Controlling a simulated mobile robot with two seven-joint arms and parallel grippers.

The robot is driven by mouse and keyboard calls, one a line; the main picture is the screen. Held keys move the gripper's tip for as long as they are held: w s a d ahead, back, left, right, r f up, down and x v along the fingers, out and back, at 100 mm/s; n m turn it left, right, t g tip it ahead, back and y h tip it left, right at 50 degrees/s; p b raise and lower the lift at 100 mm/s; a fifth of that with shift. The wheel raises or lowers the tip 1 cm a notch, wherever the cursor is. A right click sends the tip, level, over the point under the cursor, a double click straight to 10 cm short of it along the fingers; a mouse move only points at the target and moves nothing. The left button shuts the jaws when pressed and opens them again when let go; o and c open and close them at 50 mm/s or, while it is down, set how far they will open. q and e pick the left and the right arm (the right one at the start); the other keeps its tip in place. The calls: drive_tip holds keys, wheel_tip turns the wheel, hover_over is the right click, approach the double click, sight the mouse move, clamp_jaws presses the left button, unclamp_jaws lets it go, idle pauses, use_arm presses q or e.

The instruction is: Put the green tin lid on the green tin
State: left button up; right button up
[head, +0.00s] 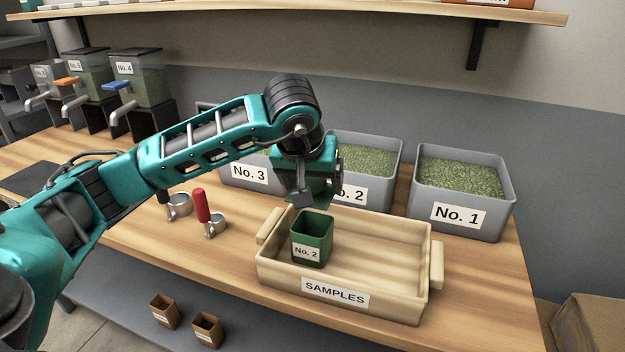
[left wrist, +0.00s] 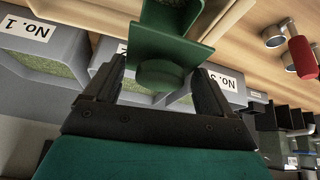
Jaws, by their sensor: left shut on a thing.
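The green tin (head: 312,240), labelled No. 2, stands upright and open-topped at the left end of the wooden SAMPLES tray (head: 390,304). My left gripper (head: 306,195) is just above and behind the tin's rim. It is shut on the green tin lid (head: 323,201), which is partly hidden by the gripper in the head view. In the left wrist view the lid (left wrist: 160,49) is a flat green plate with its knob between the fingers. The tin (left wrist: 174,14) shows beyond it at the top edge. The lid appears apart from the tin. My right gripper is not in view.
Grey bins No. 1 (head: 464,217), No. 2 (head: 397,170) and No. 3 (head: 232,181) stand behind the tray. Dispensers (head: 145,80) stand at the far left. The tray's right part is empty.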

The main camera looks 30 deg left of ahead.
use_arm(q)
wheel_tip(320, 180, down, 6)
drive_tip(key=b, duration=0.5)
drive_tip(key=shift+r, duration=0.15)
idle(1.2)
drive_tip(key=shift+f+b, duration=0.5)
drive_tip(key=shift+b, duration=0.2)
idle(0.7)
idle(0.4)
drive_tip(key=o, duration=1)
drive_tip(key=shift+c, duration=0.2)
